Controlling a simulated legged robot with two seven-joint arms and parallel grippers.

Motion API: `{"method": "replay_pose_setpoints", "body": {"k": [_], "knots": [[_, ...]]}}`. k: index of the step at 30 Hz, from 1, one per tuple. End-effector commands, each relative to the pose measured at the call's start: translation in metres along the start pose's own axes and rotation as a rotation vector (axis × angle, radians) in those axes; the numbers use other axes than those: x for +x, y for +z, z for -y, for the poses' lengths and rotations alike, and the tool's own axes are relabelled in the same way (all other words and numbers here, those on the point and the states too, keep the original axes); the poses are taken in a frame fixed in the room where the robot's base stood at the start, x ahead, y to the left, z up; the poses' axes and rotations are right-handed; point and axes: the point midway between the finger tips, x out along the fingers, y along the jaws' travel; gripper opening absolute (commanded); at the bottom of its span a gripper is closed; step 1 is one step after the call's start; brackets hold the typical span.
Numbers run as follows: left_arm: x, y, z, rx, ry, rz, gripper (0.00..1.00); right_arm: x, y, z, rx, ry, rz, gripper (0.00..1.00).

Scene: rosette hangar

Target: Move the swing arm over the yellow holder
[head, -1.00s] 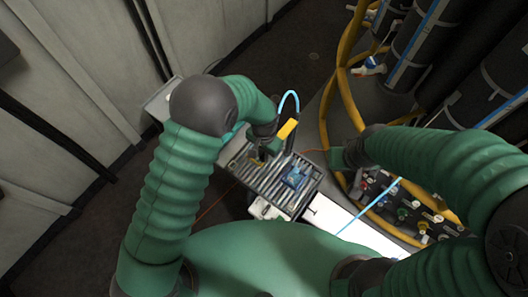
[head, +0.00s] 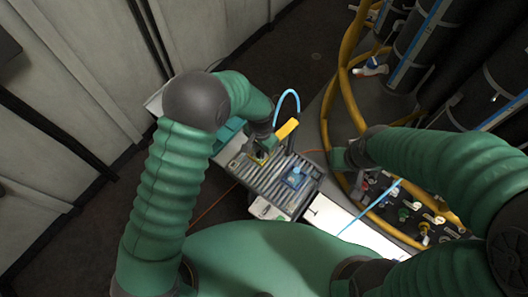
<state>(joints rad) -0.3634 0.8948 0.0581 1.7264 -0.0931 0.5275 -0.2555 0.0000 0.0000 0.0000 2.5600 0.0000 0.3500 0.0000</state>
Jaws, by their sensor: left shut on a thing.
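The swing arm (head: 287,129) shows as a yellow bar on a dark upright post, with a light-blue tube looping above it. My left gripper (head: 267,144) is at the lower left end of the yellow bar and is shut on it; its fingers are mostly hidden by my wrist. A small yellow piece, likely the yellow holder (head: 258,157), sits on the ribbed grey tray just below the gripper. A blue holder (head: 297,178) sits on the tray's right part. My right wrist ends right of the tray; the right gripper (head: 340,159) shows no clear fingers.
The ribbed tray (head: 272,184) stands on a bench with a teal box (head: 228,133) at its upper left. A white panel (head: 345,222) lies to the lower right. A yellow hose (head: 327,110) and knobs (head: 403,214) are on the right. Dark floor is free above the bench.

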Motion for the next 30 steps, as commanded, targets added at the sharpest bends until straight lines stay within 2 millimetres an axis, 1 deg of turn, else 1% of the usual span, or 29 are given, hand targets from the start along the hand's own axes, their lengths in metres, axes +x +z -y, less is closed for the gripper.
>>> {"method": "replay_pose_setpoints", "body": {"k": [1,8,12,18,24,30], "knots": [[-0.004,-0.008,0.007,0.021,-0.005,-0.022,0.0,0.001,0.0,0.0,0.0,0.0,0.0,0.0],[-0.003,-0.011,0.038,0.206,-0.006,-0.021,0.0,0.005,0.001,0.0,0.0,0.0,0.0,0.0],[-0.003,-0.016,0.058,0.331,-0.007,-0.021,0.0,0.009,0.002,0.0,0.0,0.0,0.0,0.0],[-0.002,-0.027,0.082,0.495,-0.008,-0.018,0.0,0.015,0.003,0.0,0.0,0.0,0.0,0.0],[-0.002,-0.038,0.099,0.62,-0.008,-0.016,0.0,0.02,0.005,0.0,0.0,0.0,0.0,0.0],[-0.003,-0.046,0.108,0.696,-0.008,-0.016,0.0,0.023,0.005,0.0,0.0,0.0,0.0,0.0]]}}
